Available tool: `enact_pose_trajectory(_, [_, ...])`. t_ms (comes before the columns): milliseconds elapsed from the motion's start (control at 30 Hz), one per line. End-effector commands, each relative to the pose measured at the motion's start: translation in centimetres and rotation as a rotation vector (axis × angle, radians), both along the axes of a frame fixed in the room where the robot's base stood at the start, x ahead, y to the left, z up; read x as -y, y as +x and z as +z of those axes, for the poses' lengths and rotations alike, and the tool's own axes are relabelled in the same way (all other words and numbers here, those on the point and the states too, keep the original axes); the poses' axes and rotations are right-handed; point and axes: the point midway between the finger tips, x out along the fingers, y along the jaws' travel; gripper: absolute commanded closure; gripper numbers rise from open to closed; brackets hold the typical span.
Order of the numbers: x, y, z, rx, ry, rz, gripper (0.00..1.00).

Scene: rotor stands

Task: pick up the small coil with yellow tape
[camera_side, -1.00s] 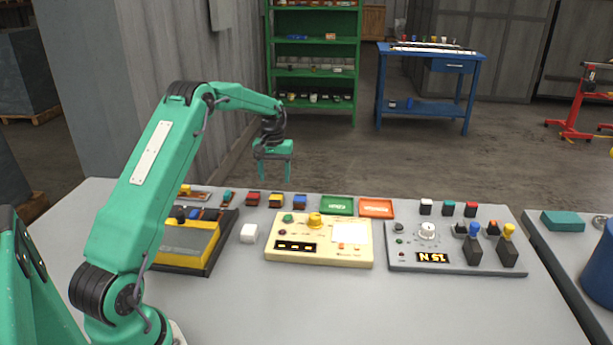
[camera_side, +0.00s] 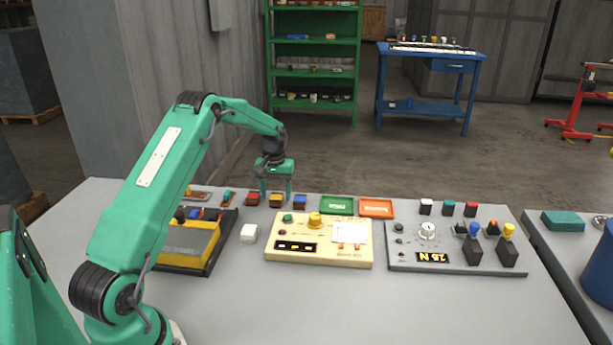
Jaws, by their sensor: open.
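The small coil with yellow tape (camera_side: 275,201) sits in the row at the back of the grey table, between a coil with red tape (camera_side: 253,199) and a coil with blue tape (camera_side: 299,201). My gripper (camera_side: 276,197) is open and points down at this coil. One finger shows to its left and one to its right in the picture. The coil's top shows between the fingers. I cannot tell whether the fingers are level with it or a little behind or above it.
A green tray (camera_side: 337,205) and an orange tray (camera_side: 376,208) lie right of the coils. A grey panel (camera_side: 455,258) is at right. The table's front is clear.

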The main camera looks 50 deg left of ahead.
Motion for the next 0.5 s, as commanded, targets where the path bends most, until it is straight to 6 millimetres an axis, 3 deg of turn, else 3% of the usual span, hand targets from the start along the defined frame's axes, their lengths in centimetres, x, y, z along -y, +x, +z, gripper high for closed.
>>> enact_pose_trajectory(167, [0.01,-0.02,-1.29,0.0,0.0,0.0,0.4])
enact_pose_trajectory(500, [0.01,-0.01,-1.39,0.001,0.001,0.0,0.4])
